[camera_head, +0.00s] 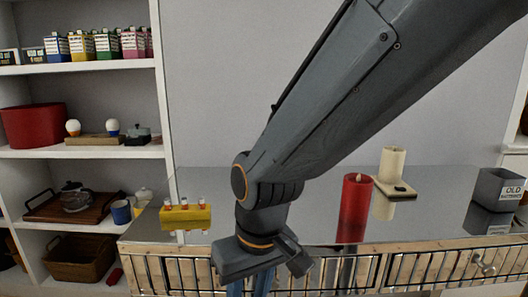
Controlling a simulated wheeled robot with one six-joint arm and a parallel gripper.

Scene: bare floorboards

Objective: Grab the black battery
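I cannot make out a black battery for certain. A small dark item (400,188) lies on the cream base of the pale candle (391,163) on the counter; it is too small to identify. A yellow holder (186,217) with several small red-and-white upright items stands at the counter's left. A grey bin labelled "OLD BATTERIES" (494,185) stands at the far right; its inside is hidden. My gripper (250,289) hangs by the counter's front edge, left of centre. Two bluish fingers show apart below it, with nothing seen between them; their tips are cut off.
A red candle (354,208) stands on the shiny grey counter (310,222), right of my gripper. White shelves (78,154) at left hold small cartons, a red pot (34,125), a wooden tray and a basket. My arm crosses the view and hides part of the counter.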

